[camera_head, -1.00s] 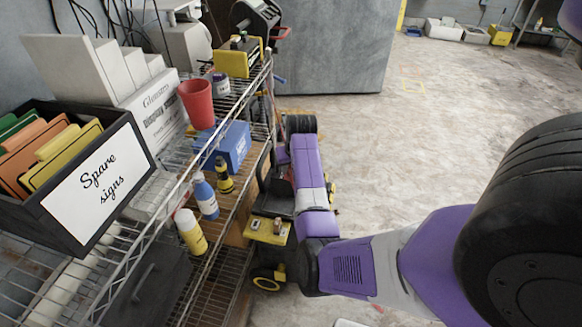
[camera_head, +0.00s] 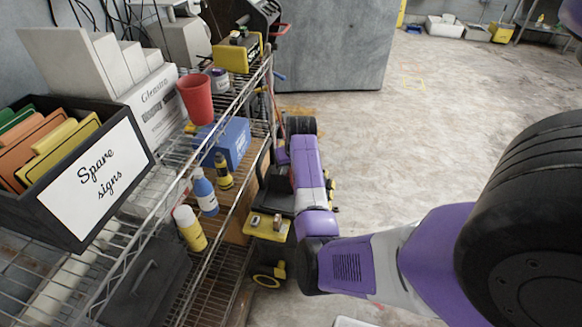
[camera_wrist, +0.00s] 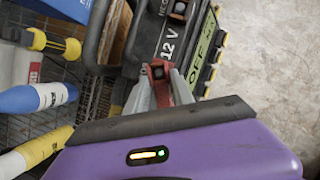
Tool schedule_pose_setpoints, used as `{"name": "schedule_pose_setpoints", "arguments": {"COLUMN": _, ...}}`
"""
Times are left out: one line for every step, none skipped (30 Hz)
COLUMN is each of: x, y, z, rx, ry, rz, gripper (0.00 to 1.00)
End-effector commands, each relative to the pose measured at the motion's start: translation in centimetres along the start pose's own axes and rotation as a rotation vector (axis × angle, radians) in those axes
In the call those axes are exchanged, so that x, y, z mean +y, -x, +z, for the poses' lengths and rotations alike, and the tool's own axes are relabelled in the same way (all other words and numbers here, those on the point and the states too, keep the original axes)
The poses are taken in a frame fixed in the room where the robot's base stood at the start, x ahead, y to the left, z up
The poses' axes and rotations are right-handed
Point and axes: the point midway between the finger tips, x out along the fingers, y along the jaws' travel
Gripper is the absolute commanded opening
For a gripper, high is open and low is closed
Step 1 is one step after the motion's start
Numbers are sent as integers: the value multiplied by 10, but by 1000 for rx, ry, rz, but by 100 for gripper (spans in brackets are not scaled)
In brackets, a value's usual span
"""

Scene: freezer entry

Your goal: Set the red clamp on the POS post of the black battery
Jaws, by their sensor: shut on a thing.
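In the wrist view the black battery (camera_wrist: 158,42) lies ahead of my gripper, marked "12 V", with part of "NEG" readable near a post (camera_wrist: 180,10) at the top edge. My gripper (camera_wrist: 160,80) has its grey fingers shut on the red clamp (camera_wrist: 157,68). The clamp is at the battery's near side in the picture; I cannot tell whether it touches the battery or sits over the POS post. No POS marking is readable. In the head view my purple arm hides the gripper and clamp.
A wire shelf (camera_head: 150,235) stands at left with a blue bottle (camera_head: 205,192), a yellow bottle (camera_head: 188,228), a red cup (camera_head: 195,98) and a "Spare signs" box (camera_head: 95,180). A black and yellow cart (camera_head: 265,228) stands by my arm. Floor at right is clear.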

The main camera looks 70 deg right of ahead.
Motion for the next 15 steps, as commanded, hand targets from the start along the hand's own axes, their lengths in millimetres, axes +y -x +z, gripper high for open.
{"name": "schedule_pose_setpoints", "arguments": {"x": 0, "y": -1, "z": 0, "rx": -1, "ry": 0, "rz": 0, "gripper": 0}}
{"name": "schedule_pose_setpoints", "arguments": {"x": 0, "y": -2, "z": 0, "rx": -1, "ry": 0, "rz": 0, "gripper": 0}}
{"name": "schedule_pose_setpoints", "arguments": {"x": 0, "y": -2, "z": -1, "rx": -1, "ry": 0, "rz": 0, "gripper": 0}}
{"name": "schedule_pose_setpoints", "arguments": {"x": 0, "y": -3, "z": -1, "rx": -1, "ry": 0, "rz": 0, "gripper": 0}}
{"name": "schedule_pose_setpoints", "arguments": {"x": 0, "y": -4, "z": -1, "rx": -1, "ry": 1, "rz": 0, "gripper": 0}}
{"name": "schedule_pose_setpoints", "arguments": {"x": 0, "y": -4, "z": -1, "rx": -1, "ry": 1, "rz": 0, "gripper": 31}}
{"name": "schedule_pose_setpoints", "arguments": {"x": 0, "y": -3, "z": -1, "rx": -1, "ry": 1, "rz": 0, "gripper": 37}}
{"name": "schedule_pose_setpoints", "arguments": {"x": 0, "y": -3, "z": -1, "rx": -1, "ry": 0, "rz": 0, "gripper": 43}}
{"name": "schedule_pose_setpoints", "arguments": {"x": 0, "y": -3, "z": -1, "rx": -1, "ry": 0, "rz": 0, "gripper": 50}}
{"name": "schedule_pose_setpoints", "arguments": {"x": 0, "y": -3, "z": -1, "rx": -1, "ry": 0, "rz": 0, "gripper": 54}}
{"name": "schedule_pose_setpoints", "arguments": {"x": 0, "y": -3, "z": -1, "rx": -1, "ry": 0, "rz": 0, "gripper": 54}}
{"name": "schedule_pose_setpoints", "arguments": {"x": 0, "y": -3, "z": -1, "rx": -1, "ry": 0, "rz": 0, "gripper": 54}}
{"name": "schedule_pose_setpoints", "arguments": {"x": 0, "y": -3, "z": -1, "rx": -1, "ry": 0, "rz": 0, "gripper": 54}}
{"name": "schedule_pose_setpoints", "arguments": {"x": 0, "y": -3, "z": -1, "rx": -1, "ry": 0, "rz": 0, "gripper": 54}}
{"name": "schedule_pose_setpoints", "arguments": {"x": 0, "y": -3, "z": -1, "rx": -1, "ry": 0, "rz": 0, "gripper": 54}}
